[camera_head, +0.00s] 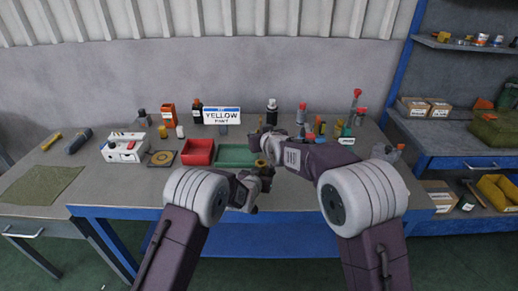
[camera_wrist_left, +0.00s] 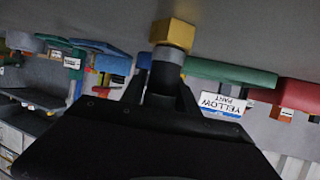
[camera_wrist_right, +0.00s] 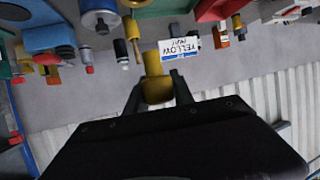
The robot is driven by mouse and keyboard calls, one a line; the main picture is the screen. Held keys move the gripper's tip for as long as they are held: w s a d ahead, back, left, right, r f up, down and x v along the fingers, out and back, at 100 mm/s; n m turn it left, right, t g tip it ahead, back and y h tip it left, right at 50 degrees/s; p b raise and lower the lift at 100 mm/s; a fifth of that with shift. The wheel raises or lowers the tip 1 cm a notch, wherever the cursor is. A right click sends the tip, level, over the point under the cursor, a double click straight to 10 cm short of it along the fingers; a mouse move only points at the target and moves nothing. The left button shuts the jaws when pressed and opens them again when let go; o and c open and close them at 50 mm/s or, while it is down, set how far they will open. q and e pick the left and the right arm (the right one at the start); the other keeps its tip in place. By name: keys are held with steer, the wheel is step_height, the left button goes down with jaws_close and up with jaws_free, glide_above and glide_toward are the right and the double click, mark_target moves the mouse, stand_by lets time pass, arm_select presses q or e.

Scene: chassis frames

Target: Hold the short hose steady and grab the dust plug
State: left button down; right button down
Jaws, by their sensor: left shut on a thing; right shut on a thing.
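My left gripper (camera_head: 258,174) is shut on the short hose (camera_wrist_left: 163,74), a dark piece with a grey collar and a brass-yellow block-shaped end (camera_wrist_left: 173,33) that points away from the jaws. This end also shows in the head view (camera_head: 260,163). My right gripper (camera_head: 265,141) is shut on a yellow cylindrical piece, which looks like the dust plug (camera_wrist_right: 154,74), seen between the fingers in the right wrist view. In the head view the right gripper is just beyond the left one, above the table, and its jaws are partly hidden. The two held pieces appear apart.
A red tray (camera_head: 198,153) and a green tray (camera_head: 234,156) lie on the table, with the yellow part sign (camera_head: 222,116) behind. Several bottles and small parts crowd the right side.

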arm_select(q)
steer(key=c, duration=0.8)
jaws_free()
steer(key=shift+c, duration=0.2)
arm_select(e)
steer(key=shift+r, duration=0.9)
arm_select(q)
steer(key=shift+r, duration=0.1)
steer(key=v, duration=1.2)
steer(key=shift+w, duration=0.1)
